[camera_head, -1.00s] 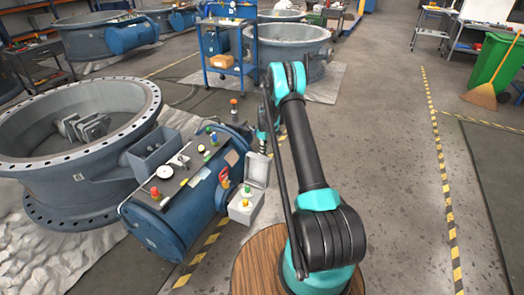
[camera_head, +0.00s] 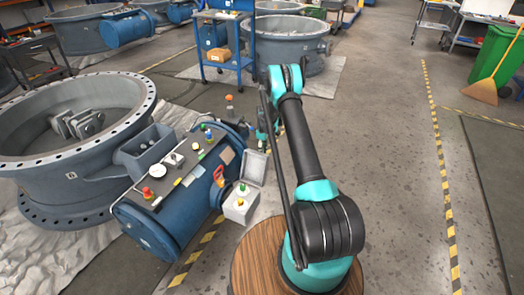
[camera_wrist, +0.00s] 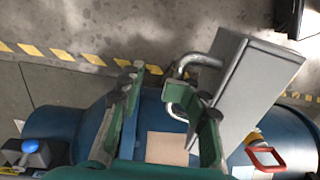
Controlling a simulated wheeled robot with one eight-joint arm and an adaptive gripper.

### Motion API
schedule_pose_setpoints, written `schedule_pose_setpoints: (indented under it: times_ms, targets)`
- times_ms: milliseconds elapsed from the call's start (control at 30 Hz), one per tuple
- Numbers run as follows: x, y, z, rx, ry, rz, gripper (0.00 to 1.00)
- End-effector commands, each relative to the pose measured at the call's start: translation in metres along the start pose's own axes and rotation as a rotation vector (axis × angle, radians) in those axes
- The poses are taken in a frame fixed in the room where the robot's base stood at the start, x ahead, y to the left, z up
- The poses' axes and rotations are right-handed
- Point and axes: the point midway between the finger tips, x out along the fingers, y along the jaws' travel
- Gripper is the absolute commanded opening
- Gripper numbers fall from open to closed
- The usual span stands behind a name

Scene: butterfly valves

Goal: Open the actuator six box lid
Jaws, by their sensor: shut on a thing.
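The actuator box (camera_head: 240,208) is a small grey box with a green button, at the right end of the blue actuator (camera_head: 185,205). Its lid (camera_head: 255,167) stands raised and tilted, apart from the box front. In the wrist view the grey lid (camera_wrist: 245,85) is at the upper right, with a metal loop handle (camera_wrist: 192,62) on its left edge. My gripper (camera_wrist: 155,88) has its green fingers at this handle; the right finger overlaps the loop. I take it as shut on the handle, though the fingers look apart.
A large grey flanged valve (camera_head: 30,165) stands left of the actuator. A red handle (camera_head: 219,176) and several coloured buttons are close to the box. A blue cart (camera_head: 224,45) stands behind. The floor to the right, by the striped tape (camera_head: 440,165), is clear.

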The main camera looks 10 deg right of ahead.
Motion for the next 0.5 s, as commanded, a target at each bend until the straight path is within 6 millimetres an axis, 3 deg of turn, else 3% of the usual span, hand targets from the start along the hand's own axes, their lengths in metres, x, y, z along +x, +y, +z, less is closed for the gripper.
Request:
schedule_pose_setpoints:
  times_ms: [33,133,167,500]
  targets:
    - [0.0044,0.0084,0.0031,0.008,0.002,0.019,0.00]
    - [0.0040,0.0089,0.0031,0.008,0.002,0.019,0.00]
    - [0.0039,0.0091,0.0032,0.009,0.002,0.019,0.30]
    - [0.0032,0.0076,0.0022,0.007,0.001,0.017,0.30]
